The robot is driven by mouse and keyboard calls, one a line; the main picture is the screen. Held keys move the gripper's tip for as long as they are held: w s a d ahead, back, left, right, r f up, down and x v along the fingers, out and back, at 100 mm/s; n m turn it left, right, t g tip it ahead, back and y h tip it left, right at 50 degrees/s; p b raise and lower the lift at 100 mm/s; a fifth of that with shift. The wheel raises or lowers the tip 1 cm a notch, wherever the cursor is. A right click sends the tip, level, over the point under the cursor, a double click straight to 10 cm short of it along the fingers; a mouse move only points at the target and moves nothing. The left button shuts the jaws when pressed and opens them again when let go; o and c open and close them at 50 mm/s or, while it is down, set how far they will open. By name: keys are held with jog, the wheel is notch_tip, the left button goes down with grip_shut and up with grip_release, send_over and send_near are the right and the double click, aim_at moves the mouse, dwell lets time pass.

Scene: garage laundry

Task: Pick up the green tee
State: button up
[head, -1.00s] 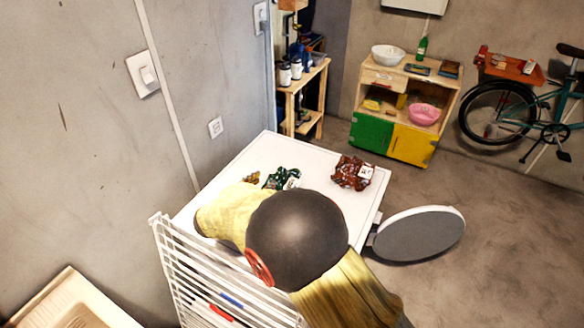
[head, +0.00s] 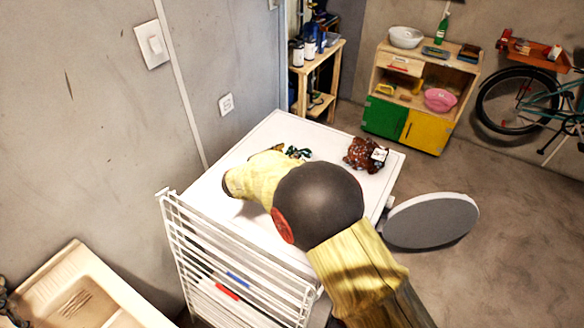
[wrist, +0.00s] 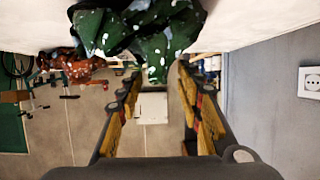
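The green tee (head: 297,152), dark green with white spots, lies crumpled on the white top (head: 262,133). In the head view my arm hides most of it. In the wrist view the tee (wrist: 145,30) fills the upper middle, against the white surface along the top edge.
A reddish-brown spotted garment (head: 365,154) lies on the same top, right of the tee. A white drying rack (head: 215,255) stands at the near side. An open round door (head: 432,222) juts out right. A wall closes the left side; a sink (head: 85,295) is lower left.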

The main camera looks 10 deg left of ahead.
jog(key=shift+c, duration=0.7)
jog(key=c, duration=0.7)
grip_shut()
